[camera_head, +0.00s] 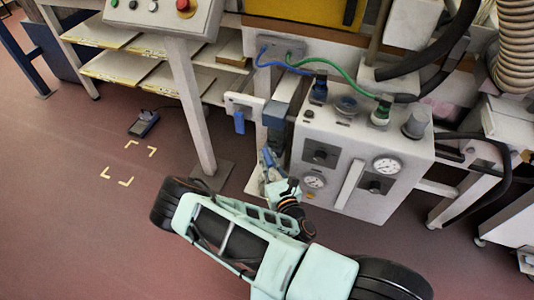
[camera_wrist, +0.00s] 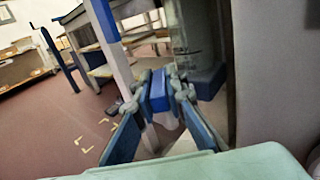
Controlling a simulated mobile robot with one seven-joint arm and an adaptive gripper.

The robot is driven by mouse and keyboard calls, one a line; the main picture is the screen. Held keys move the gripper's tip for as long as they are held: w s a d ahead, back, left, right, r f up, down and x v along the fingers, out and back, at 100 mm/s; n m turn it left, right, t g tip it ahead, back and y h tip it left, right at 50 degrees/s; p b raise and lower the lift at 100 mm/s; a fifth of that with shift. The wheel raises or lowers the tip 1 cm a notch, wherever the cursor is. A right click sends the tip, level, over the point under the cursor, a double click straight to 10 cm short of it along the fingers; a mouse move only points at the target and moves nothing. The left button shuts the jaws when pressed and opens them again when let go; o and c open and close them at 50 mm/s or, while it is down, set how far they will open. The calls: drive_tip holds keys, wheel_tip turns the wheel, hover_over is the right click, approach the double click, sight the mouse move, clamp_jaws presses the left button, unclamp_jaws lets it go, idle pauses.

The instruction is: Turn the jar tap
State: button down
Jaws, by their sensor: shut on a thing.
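My gripper (camera_wrist: 158,92) is shut on a small blue block, which I take to be the jar tap (camera_wrist: 158,88). Blue finger pads and grey linkages flank it on both sides. Just behind stands a grey, see-through upright vessel (camera_wrist: 192,38) with a blue base, which looks like the jar. In the head view my gripper (camera_head: 269,164) points away from me, beside the left side of the white gauge box. There the tap is too small and too covered by my fingers to make out. How far it is turned cannot be told.
The white gauge box (camera_head: 348,190) stands close on the right. A slanted white post (camera_head: 196,115) stands on the left, under a control panel with a red button (camera_head: 185,8). Open red floor is at the left.

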drive_tip(key=n+y+p, duration=0.1)
drive_tip(key=n+g+y+p, duration=0.1)
drive_tip(key=shift+w+r+y, duration=0.1)
drive_tip(key=shift+r+y, duration=0.15)
drive_tip(key=shift+y, duration=0.05)
drive_tip(key=shift+f+n+g+y+p, duration=0.15)
drive_tip(key=shift+n+g+y+p, duration=0.3)
drive_tip(key=shift+y, duration=0.25)
drive_tip(key=c, duration=2)
unclamp_jaws()
drive_tip(key=shift+o, duration=0.2)
drive_tip(key=shift+f, duration=0.1)
drive_tip(key=shift+m+h+b, duration=0.25)
drive_tip(key=shift+h+b, duration=0.05)
drive_tip(key=shift+b, duration=0.2)
